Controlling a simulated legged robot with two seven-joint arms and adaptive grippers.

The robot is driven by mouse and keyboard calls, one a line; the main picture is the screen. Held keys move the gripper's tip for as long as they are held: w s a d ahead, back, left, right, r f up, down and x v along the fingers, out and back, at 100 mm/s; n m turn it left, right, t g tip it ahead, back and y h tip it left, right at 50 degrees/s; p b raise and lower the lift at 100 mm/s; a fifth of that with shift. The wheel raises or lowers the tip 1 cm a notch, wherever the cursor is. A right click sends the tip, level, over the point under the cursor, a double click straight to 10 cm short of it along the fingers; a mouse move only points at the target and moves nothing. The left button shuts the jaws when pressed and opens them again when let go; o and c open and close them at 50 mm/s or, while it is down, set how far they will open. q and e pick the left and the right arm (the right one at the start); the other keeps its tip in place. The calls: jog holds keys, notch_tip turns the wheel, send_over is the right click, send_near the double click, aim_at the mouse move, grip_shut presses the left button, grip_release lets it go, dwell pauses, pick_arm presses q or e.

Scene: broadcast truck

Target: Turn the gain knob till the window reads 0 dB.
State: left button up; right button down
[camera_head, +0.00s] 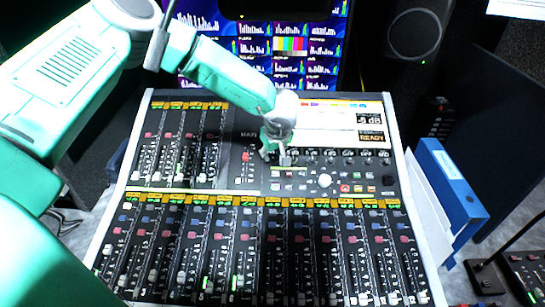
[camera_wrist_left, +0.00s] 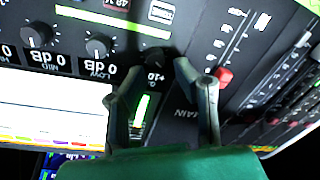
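The mixing console (camera_head: 232,145) carries a small window (camera_head: 369,118) at its upper right; it shows a dB value with a minus sign, the digit too small to be sure of. A lit READY box sits below it. My left gripper (camera_head: 276,158) points down at the panel, at the left end of a row of small knobs. In the left wrist view my left gripper (camera_wrist_left: 160,68) is open, its two fingers apart on either side of a dark knob (camera_wrist_left: 157,58) marked +10. I cannot tell whether they touch it, or read a gain label. My right gripper is not in view.
More knobs marked 0 dB (camera_wrist_left: 97,45) sit beside it. Rows of faders (camera_head: 260,250) cover the console's front. Monitors (camera_head: 290,50) and a speaker (camera_head: 415,30) stand behind. A blue binder (camera_head: 455,185) stands at the right. A microphone arm (camera_head: 158,40) hangs at upper left.

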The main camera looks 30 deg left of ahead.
aim_at(274, 159)
pick_arm(q)
jog(key=shift+w+f, duration=0.15)
jog(key=shift+f, duration=0.4)
jog(key=shift+d+f, duration=0.25)
jog(key=shift+w+d+f, duration=0.2)
jog(key=shift+d+f, duration=0.05)
jog(key=shift+f, duration=0.1)
jog(key=shift+a, duration=0.3)
jog(key=shift+a+f, duration=0.1)
jog(key=shift+a, duration=0.15)
grip_shut()
jog(key=shift+a, duration=0.15)
jog(key=shift+d, duration=0.2)
jog(key=shift+d+n, duration=0.1)
jog(key=shift+n, duration=0.3)
jog(key=shift+n+p, duration=0.5)
jog(key=shift+n, duration=1.5)
jog(key=n, duration=0.3)
jog(key=shift+w+h, duration=0.1)
jog(key=shift+h, duration=0.3)
jog(key=shift+n, duration=1.8)
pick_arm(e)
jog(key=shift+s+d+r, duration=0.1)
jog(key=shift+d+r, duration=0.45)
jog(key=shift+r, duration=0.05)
